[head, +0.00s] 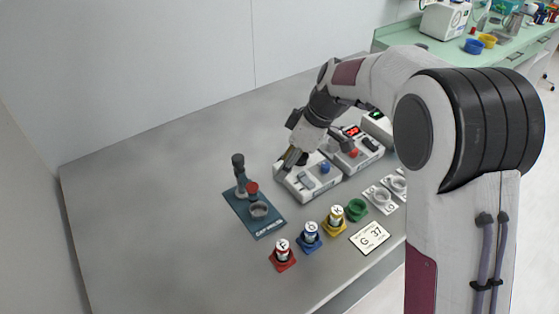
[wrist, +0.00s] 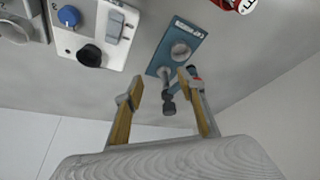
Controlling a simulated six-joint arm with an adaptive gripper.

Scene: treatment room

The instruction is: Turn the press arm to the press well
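The press has a teal base (head: 240,212) on the grey table, with a dark upright post (head: 239,170) at its back end. A red-capped part (head: 252,187) sits beside the post, behind the ring-shaped press well (head: 258,210); I cannot tell exactly how the press arm is turned. In the wrist view the base (wrist: 163,55), the round well (wrist: 181,51) and the dark post top (wrist: 169,108) show; the red part is mostly behind a finger. My gripper (head: 288,158) is to the right of the press, apart from it. Its fingers (wrist: 160,78) are spread and empty.
A white device with a blue knob (head: 325,168) stands under my gripper. Red (head: 283,262), blue (head: 308,243) and yellow (head: 334,224) holders with lettered vials stand in front. A card (head: 369,237) marked G 37 lies nearby. The table left of the press is clear.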

